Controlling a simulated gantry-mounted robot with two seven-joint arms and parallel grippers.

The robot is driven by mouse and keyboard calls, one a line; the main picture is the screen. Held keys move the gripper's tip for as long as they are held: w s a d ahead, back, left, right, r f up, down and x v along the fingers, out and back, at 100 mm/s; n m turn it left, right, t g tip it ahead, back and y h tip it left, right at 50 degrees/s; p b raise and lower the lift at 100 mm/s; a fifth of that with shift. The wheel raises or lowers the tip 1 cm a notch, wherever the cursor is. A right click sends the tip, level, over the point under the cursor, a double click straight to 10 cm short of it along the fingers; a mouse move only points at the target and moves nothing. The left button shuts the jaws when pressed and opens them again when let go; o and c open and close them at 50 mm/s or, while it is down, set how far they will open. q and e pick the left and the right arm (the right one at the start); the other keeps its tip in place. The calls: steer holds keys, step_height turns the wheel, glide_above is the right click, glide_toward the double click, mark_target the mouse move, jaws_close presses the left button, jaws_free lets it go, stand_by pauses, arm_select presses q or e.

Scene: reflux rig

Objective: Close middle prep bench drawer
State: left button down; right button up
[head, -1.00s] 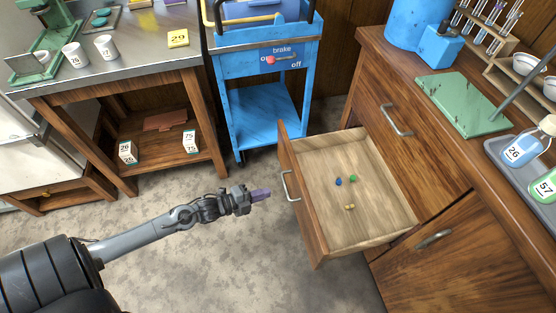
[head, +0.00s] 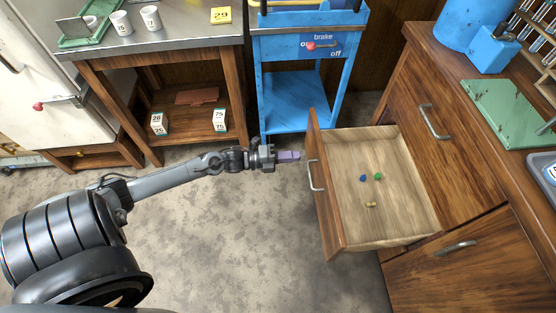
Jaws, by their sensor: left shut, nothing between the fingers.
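The open wooden drawer (head: 350,225) sticks out to the left from the prep bench (head: 450,130). Its metal handle (head: 315,176) is on its front panel, facing my left gripper. A blue, a green and a yellowish small piece lie inside the drawer. My left gripper (head: 290,156) is shut and empty, its purple fingertips pointing at the drawer front near the top of the handle. A small gap shows between the fingertips and the drawer front. My right gripper is not in view.
A blue cart (head: 295,100) with a brake lever stands behind the drawer. A wooden table (head: 155,52) with a metal top is at the back left. A door handle (head: 455,248) is on the bench below the drawer. The floor left of the drawer is clear.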

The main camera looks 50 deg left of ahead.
mark_target(319, 154)
arm_select(q)
steer(key=b+x, duration=0.2)
steer(key=x, duration=0.3)
steer(key=shift+f, duration=0.1)
steer(key=shift+w+d+b, duration=0.3)
steer(key=shift+w+b, duration=0.05)
steer(key=shift+w, duration=0.1)
